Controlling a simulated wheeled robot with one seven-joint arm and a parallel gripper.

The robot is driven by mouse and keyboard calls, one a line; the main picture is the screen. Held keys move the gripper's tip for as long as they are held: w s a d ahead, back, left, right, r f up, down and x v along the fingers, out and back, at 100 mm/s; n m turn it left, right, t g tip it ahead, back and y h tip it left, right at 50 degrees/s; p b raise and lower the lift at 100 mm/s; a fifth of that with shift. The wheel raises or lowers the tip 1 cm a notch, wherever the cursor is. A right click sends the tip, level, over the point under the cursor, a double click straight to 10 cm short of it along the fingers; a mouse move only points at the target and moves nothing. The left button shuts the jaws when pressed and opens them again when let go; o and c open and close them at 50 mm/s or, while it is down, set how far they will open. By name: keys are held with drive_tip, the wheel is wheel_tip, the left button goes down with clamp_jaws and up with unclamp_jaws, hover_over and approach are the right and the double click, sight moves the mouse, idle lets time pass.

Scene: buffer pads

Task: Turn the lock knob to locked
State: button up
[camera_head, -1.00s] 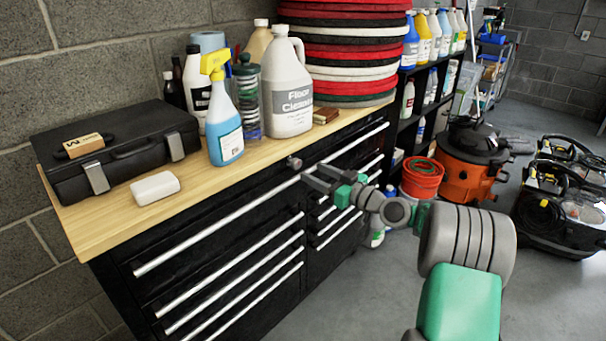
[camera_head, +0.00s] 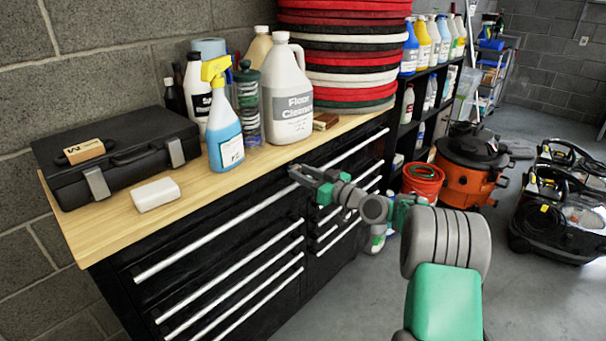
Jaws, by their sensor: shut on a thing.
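My gripper (camera_head: 296,172) is at the upper front of the black tool cabinet (camera_head: 215,222), just below the wooden top's front edge. Its fingers are shut on the small lock knob, which they cover almost fully. The knob's turn angle and any lock marking cannot be made out. My arm reaches in from the lower right, with green and grey links.
On the wooden top (camera_head: 90,232) stand a black case (camera_head: 120,160), a white block (camera_head: 155,194), a blue spray bottle (camera_head: 224,130), a floor cleaner jug (camera_head: 287,95) and stacked pads (camera_head: 345,60). Long drawer handles (camera_head: 230,232) protrude below. An orange vacuum (camera_head: 465,180) stands right.

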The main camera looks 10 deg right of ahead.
clamp_jaws()
drive_tip(key=m+p, duration=0.2)
drive_tip(key=m, duration=0.6)
drive_tip(key=shift+r, duration=0.1)
drive_tip(key=m+p, duration=0.3)
drive_tip(key=m, duration=0.2)
drive_tip(key=shift+m, duration=0.4)
drive_tip(key=shift+m+p, duration=1.2)
drive_tip(key=shift+m, duration=0.9)
drive_tip(key=o, duration=0.8)
unclamp_jaws()
drive_tip(key=shift+c, duration=0.2)
